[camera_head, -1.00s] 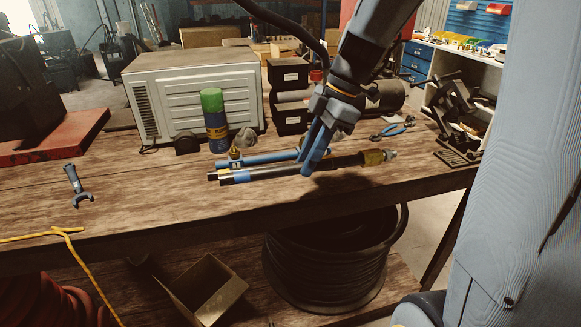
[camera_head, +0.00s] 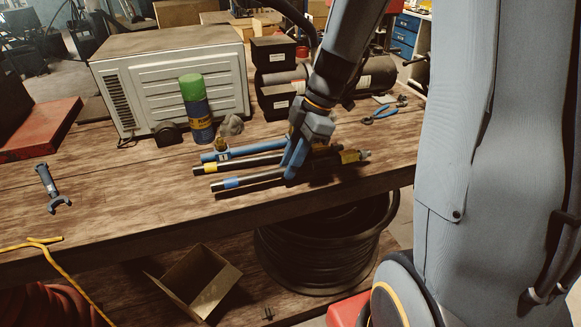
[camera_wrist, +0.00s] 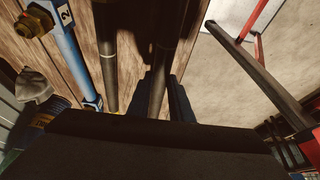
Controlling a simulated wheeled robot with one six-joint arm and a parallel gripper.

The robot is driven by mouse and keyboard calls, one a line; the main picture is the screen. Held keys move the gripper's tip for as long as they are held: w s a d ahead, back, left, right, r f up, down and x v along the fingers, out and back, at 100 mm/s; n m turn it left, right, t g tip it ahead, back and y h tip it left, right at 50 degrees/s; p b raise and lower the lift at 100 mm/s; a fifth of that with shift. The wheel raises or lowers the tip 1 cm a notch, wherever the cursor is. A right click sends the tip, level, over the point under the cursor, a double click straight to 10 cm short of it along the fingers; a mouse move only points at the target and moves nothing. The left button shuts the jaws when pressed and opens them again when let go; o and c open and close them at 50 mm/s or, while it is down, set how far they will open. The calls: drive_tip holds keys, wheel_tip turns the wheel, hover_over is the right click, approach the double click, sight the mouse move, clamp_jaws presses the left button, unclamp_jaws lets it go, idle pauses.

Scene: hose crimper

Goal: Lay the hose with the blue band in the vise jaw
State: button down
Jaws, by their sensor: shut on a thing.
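The black hose with the blue band (camera_head: 231,183) lies nearest the front edge of the workbench in the head view, roughly level. My gripper (camera_head: 292,172) is shut on its middle, and the hose also shows between the fingers in the wrist view (camera_wrist: 161,65). A brass-coloured fitting (camera_head: 350,156) shows at its right end, beyond the fingers. A dark shadow lies just below the hose; I cannot tell how far it is off the wood.
A hose with a yellow band (camera_head: 210,168) and a blue tool (camera_head: 240,150) lie just behind. A spray can (camera_head: 197,112), white metal box (camera_head: 165,80), black boxes (camera_head: 275,70) and pliers (camera_head: 383,112) stand or lie farther back. The left bench front is fairly clear around a wrench (camera_head: 52,188).

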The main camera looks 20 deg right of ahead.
drive_tip(key=shift+f, duration=1)
drive_tip(key=c, duration=1.6)
unclamp_jaws()
